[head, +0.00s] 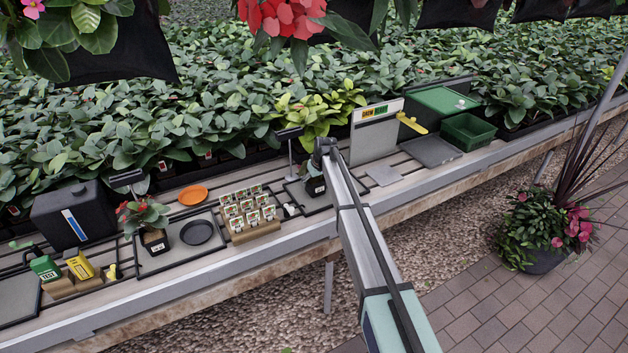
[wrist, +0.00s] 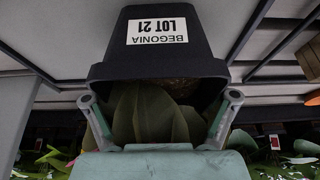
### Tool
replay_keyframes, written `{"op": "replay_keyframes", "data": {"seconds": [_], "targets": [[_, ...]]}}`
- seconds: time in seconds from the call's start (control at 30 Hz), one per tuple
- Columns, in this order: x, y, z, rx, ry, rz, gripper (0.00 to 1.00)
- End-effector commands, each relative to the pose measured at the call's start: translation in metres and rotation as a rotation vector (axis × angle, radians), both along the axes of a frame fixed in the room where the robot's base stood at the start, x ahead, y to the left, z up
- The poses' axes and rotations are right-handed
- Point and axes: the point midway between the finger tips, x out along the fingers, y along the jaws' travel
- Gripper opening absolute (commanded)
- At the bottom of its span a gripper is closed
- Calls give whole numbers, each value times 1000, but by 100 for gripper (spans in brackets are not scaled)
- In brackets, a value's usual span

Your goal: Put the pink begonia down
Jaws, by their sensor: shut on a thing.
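My gripper (wrist: 162,100) is shut on a black pot (wrist: 155,45) with a white label reading BEGONIA LOT 21, upside down in the wrist view. Its two fingers sit at either side of the pot's rim. In the head view the same pot (head: 315,187) is at the end of my arm, over or on a black-framed tray (head: 297,193) at mid-bench. I cannot tell whether its base touches. My gripper is mostly hidden behind my arm there.
A red-flowered potted plant (head: 155,240) stands on a tray at left, beside a dark round saucer (head: 196,232) and an orange dish (head: 193,195). A rack of labelled packets (head: 249,210) is left of the held pot. A sign board (head: 375,135) and green crate (head: 467,132) stand right.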

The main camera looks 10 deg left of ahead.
Motion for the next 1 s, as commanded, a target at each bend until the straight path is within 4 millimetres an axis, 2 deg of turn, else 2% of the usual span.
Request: {"op": "replay_keyframes", "data": {"seconds": [0.23,0.27,0.3,0.77,0.87,1.0], "targets": [[0,0,-4,0,0,0,39],[0,0,-3,0,0,0,92],[0,0,-3,0,0,0,100],[-1,-1,3,0,0,0,100],[-5,-3,11,0,-1,0,100],[-13,-9,33,0,-2,0,100]]}}
